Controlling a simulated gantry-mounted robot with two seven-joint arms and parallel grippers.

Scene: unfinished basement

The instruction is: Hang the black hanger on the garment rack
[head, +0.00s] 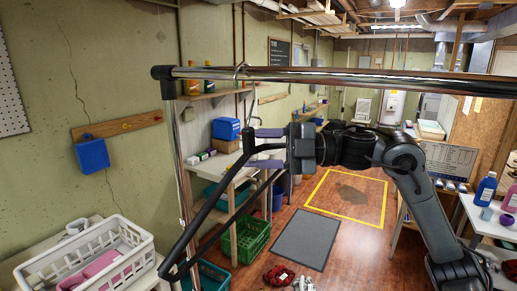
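The black hanger (208,208) is below the chrome top rail of the garment rack (350,78), toward the rail's left end. Its thin metal hook (240,70) shows at the rail and appears to loop over it. The hanger's body slants down to the lower left, near the rack's left post. My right gripper (262,148) reaches in from the right below the rail. Its two fingers are spread apart, one above the other, with the hanger's neck beside their tips and a clear gap between them. My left gripper is out of view.
A white basket (92,258) stands at the lower left. Shelving with a blue box (226,129) and a green crate (246,238) is behind the rack. Bottles, including a blue one (485,189), stand on a table at right. A grey mat (303,238) lies on open floor.

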